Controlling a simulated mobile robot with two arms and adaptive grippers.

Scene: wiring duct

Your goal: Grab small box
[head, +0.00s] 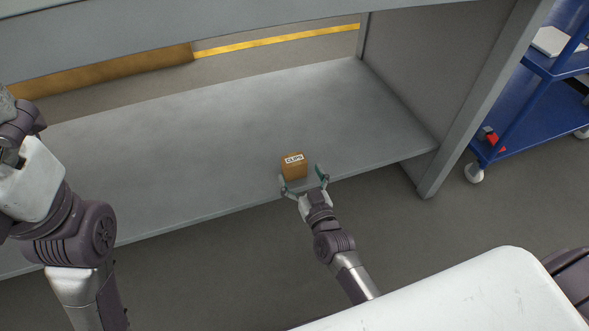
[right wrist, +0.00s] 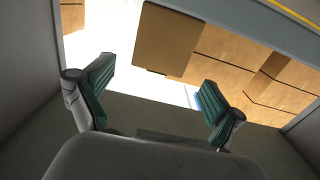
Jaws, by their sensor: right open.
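The small brown box (head: 294,168) with a white label reading CLIPS sits upright near the front edge of the grey lower shelf (head: 200,130). My right gripper (head: 304,179) is open, just in front of it in the head view, with its fingertips on either side of the box's front. It does not hold the box.
The grey upper top (head: 170,37) spans above the shelf, and a side panel (head: 425,70) closes its right end. The shelf around the box is clear. A blue cart (head: 535,110) stands at the right. A white surface (head: 470,300) lies at the bottom right.

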